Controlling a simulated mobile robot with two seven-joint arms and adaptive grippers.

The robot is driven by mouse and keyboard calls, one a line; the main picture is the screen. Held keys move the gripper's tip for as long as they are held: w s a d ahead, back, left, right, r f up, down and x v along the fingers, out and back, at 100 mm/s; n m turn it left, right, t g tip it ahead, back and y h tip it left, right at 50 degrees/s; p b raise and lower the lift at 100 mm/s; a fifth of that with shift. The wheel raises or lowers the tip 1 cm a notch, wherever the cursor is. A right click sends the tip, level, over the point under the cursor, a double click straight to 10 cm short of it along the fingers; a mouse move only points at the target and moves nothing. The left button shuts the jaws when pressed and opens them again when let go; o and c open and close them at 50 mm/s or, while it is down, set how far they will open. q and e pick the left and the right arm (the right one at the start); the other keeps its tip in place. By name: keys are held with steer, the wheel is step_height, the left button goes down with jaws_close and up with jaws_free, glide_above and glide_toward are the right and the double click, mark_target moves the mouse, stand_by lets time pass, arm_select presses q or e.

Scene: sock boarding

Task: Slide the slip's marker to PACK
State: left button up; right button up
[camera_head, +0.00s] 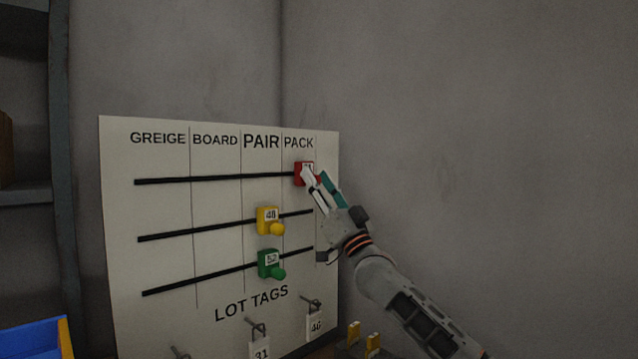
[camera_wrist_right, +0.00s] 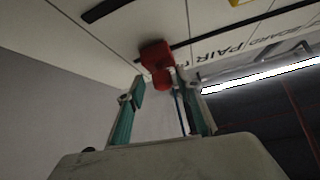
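A red marker (camera_head: 303,175) sits at the right end of the top rail (camera_head: 215,180), under the PACK heading (camera_head: 299,142). Its number is partly hidden by my right gripper (camera_head: 316,174), whose fingertips are at its right side. In the right wrist view the fingers stand apart with the marker's round red knob (camera_wrist_right: 163,80) near the tips, between them, with gaps on the sides. A yellow marker (camera_head: 266,215) numbered 48 and a green marker (camera_head: 268,259) numbered 52 are on the lower rails under PAIR (camera_head: 261,142). No slip is recognisable. My left gripper is out of view.
The white board (camera_head: 125,260) has GREIGE and BOARD columns at left. Below LOT TAGS, tags hang on hooks, including 31 (camera_head: 259,349) and 46 (camera_head: 315,325). Small yellow-topped items (camera_head: 373,343) stand at bottom right. A blue bin (camera_head: 35,340) and shelving (camera_head: 62,180) are at left.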

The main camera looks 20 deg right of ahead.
steer(key=shift+s+f, duration=0.2)
steer(key=shift+f, duration=0.15)
steer(key=v, duration=1.1)
steer(key=shift+s+h, duration=0.15)
steer(key=shift+h, duration=0.15)
steer(key=shift+d, duration=0.1)
